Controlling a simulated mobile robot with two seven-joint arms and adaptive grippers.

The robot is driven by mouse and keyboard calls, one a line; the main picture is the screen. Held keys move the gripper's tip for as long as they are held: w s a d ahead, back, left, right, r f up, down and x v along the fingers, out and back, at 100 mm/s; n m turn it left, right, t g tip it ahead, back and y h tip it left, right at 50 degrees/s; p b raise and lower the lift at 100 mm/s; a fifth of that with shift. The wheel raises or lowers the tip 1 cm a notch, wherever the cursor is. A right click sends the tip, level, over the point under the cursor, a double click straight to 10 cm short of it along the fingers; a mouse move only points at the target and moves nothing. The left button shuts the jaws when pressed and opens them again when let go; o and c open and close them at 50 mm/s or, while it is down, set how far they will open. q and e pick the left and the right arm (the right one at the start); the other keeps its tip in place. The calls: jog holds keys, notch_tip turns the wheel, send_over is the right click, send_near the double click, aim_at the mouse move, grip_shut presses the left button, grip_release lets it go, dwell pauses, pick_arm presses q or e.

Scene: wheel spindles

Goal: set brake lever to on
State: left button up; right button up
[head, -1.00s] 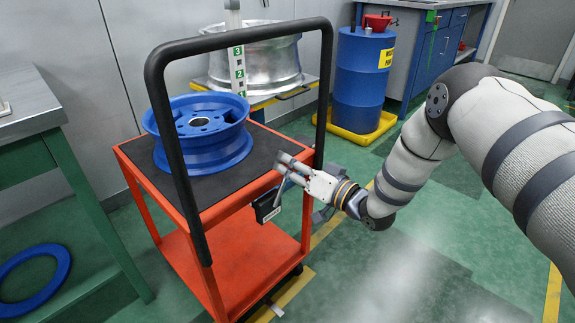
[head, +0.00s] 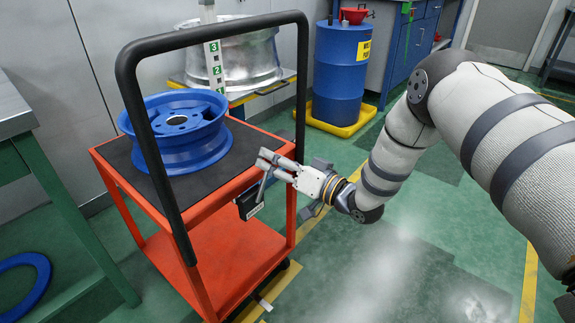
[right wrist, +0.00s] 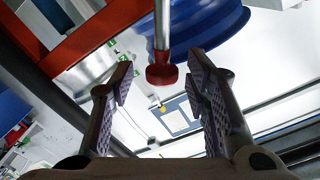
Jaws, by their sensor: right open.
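The brake lever (head: 261,188) is a grey rod rising from a dark labelled box (head: 249,204) on the near right side of the orange cart. In the right wrist view its red knob (right wrist: 162,75) hangs on a metal rod between my two fingers, with a gap visible on each side. My right gripper (head: 271,166) is open around the lever's end in the head view; its fingers also show in the right wrist view (right wrist: 160,70). Which lever position is on cannot be read. My left gripper is not in view.
The orange cart (head: 222,262) has a black handle frame (head: 160,150) and carries a blue wheel (head: 175,130). A silver wheel (head: 250,62) stands behind it, and a blue drum (head: 340,75) stands at the back. A green-legged table (head: 70,215) is at left. The floor at right is clear.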

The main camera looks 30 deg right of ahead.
jog(key=v, duration=1)
jog(key=shift+s, duration=0.25)
jog(key=shift+d, duration=0.1)
